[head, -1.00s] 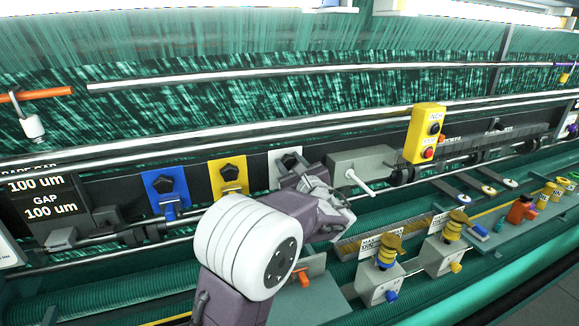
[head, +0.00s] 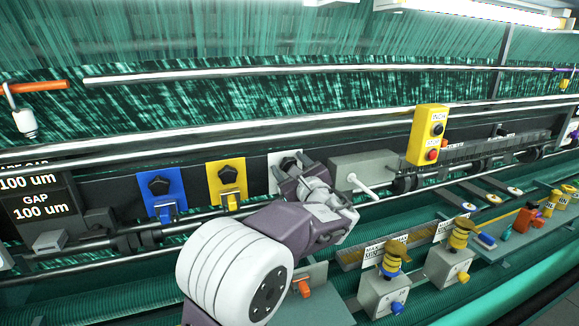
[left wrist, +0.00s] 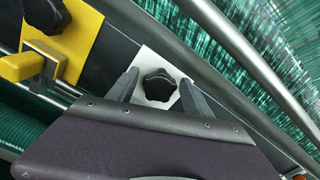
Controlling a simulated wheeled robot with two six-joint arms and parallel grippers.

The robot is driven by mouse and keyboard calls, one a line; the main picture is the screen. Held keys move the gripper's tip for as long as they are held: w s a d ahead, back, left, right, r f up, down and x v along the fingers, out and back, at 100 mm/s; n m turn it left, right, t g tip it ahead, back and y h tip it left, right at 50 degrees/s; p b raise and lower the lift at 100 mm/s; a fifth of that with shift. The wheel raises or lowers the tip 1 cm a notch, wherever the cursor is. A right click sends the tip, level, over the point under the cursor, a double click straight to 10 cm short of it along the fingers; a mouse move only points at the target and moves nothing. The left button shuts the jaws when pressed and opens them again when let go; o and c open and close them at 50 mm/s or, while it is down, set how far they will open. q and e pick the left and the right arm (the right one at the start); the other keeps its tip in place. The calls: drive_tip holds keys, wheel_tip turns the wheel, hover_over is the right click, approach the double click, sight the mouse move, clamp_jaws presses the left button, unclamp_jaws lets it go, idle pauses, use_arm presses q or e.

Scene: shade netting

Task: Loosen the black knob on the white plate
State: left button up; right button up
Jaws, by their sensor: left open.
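The white plate (head: 273,182) is on the dark rail, right of the yellow plate, partly hidden by my gripper in the head view. Its black lobed knob (head: 288,162) shows between my left gripper's fingers. In the left wrist view the knob (left wrist: 159,85) sits on the white plate (left wrist: 150,58). My left gripper (head: 292,168) is open, with one finger on each side of the knob. My right gripper is not in view.
A yellow plate (head: 234,170) and a blue plate (head: 148,186), each with a black knob, are to the left. A grey box (head: 350,170) with a white lever and a yellow button box (head: 421,138) are to the right. Long metal bars run above.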

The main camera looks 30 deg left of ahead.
use_arm(q)
drive_tip(key=b+v, duration=0.4)
drive_tip(key=v, duration=0.5)
